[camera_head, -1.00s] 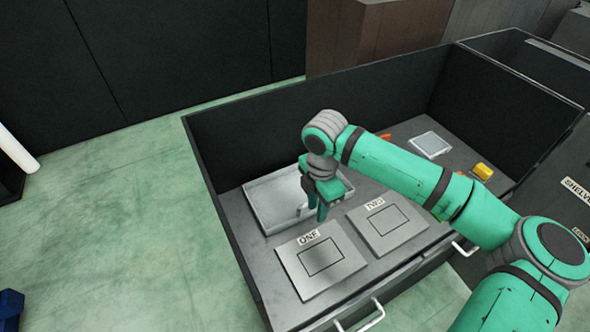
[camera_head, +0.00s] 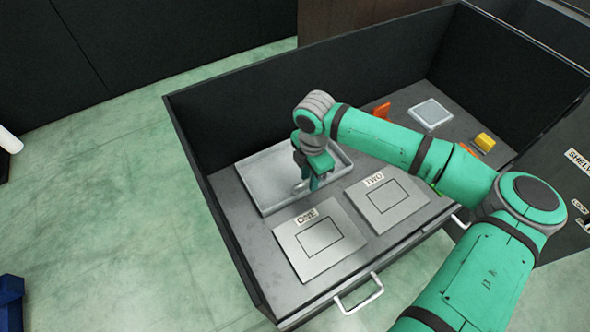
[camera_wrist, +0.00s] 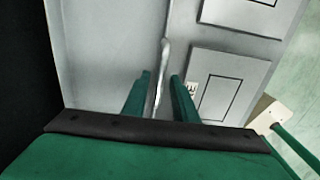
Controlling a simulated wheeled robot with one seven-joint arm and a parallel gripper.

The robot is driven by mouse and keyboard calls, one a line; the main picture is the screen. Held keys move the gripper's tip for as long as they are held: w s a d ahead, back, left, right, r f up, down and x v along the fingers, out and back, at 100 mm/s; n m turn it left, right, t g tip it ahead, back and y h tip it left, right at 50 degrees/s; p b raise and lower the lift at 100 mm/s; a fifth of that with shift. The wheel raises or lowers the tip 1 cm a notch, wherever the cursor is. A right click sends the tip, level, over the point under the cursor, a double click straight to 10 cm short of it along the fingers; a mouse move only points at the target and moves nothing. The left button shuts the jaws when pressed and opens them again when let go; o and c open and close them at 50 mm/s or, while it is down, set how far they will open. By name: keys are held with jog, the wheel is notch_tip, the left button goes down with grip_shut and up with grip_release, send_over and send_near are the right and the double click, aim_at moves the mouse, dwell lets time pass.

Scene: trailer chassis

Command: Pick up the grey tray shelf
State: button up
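The grey tray shelf (camera_head: 268,180) lies flat on the bench top inside the black-walled trailer box, toward its left side. In the wrist view the tray (camera_wrist: 105,50) fills the left and middle, with its raised edge (camera_wrist: 163,65) running up between my fingers. My gripper (camera_head: 312,182) is over the tray's front right side, pointing down. In the wrist view my gripper (camera_wrist: 158,82) has its two green fingers apart, one on each side of that edge, with a gap visible. Whether the fingers touch the edge is unclear.
Plates marked ONE (camera_head: 320,240) and TWO (camera_head: 388,203) lie in front of the tray. A pale square panel (camera_head: 430,113), a yellow block (camera_head: 484,142) and an orange piece (camera_head: 382,110) sit at the right. The black wall (camera_head: 300,85) stands close behind the tray.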

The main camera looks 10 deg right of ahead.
jog(key=f, duration=0.4)
jog(key=shift+w+d, duration=0.1)
jog(key=shift+d, duration=0.1)
grip_shut()
